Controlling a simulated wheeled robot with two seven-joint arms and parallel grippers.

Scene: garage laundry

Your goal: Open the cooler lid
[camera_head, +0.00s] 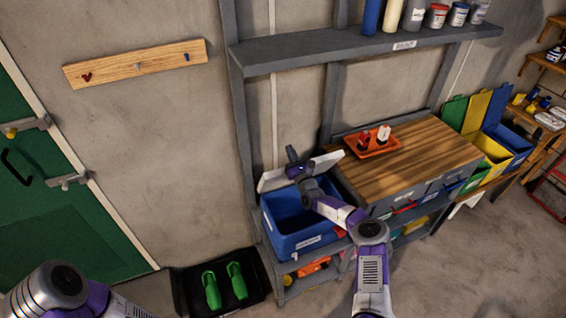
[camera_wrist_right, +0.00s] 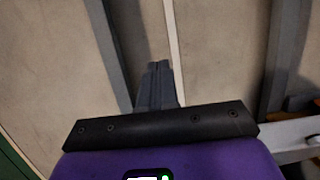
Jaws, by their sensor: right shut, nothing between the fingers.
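The blue cooler (camera_head: 283,244) stands on a grey shelf to the left of the wooden workbench. Its white lid (camera_head: 273,180) is raised and tilted back toward the wall, and the dark blue inside shows from above. My right arm reaches across the cooler's opening. My right gripper (camera_head: 291,154) is above the lid, in front of the wall, and hides part of the lid. In the right wrist view the right gripper (camera_wrist_right: 158,68) is shut with nothing between its fingers and points at the wall. Part of my left arm shows at bottom left; its gripper is out of frame.
The wooden workbench (camera_head: 430,153) right of the cooler holds an orange tray (camera_head: 362,153) with small items. A grey wall shelf (camera_head: 300,53) with containers hangs above. A black tray (camera_head: 189,296) with green shoes lies on the floor at left. Coloured bins (camera_head: 490,150) stand at right.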

